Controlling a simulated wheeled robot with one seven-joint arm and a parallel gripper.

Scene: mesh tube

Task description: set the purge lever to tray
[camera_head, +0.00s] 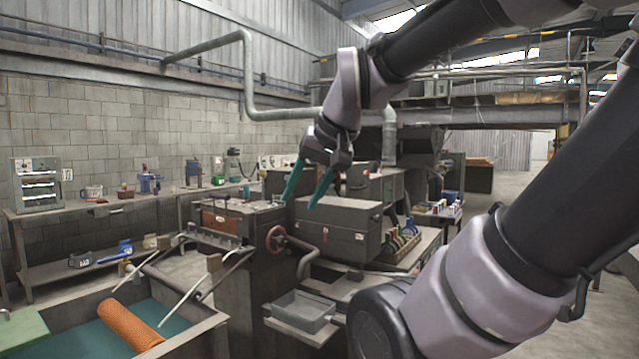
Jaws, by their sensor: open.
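My gripper (303,194) hangs over the machine in the middle of the view, its two teal fingers pointing down and apart. Nothing shows between them. Behind and below it is the grey machine housing (338,230). I cannot clearly make out the purge lever; a small dark reddish part (337,186) shows just right of the fingers, but I cannot tell what it is. A grey open tray (304,309) sits on a ledge at the machine's front, below the gripper, and looks empty.
A red handwheel (275,238) and a curved pipe (303,252) stick out of the machine front. An orange mesh tube (130,325) lies in the trough at lower left. A bench (110,212) with tools and boxes lines the back wall.

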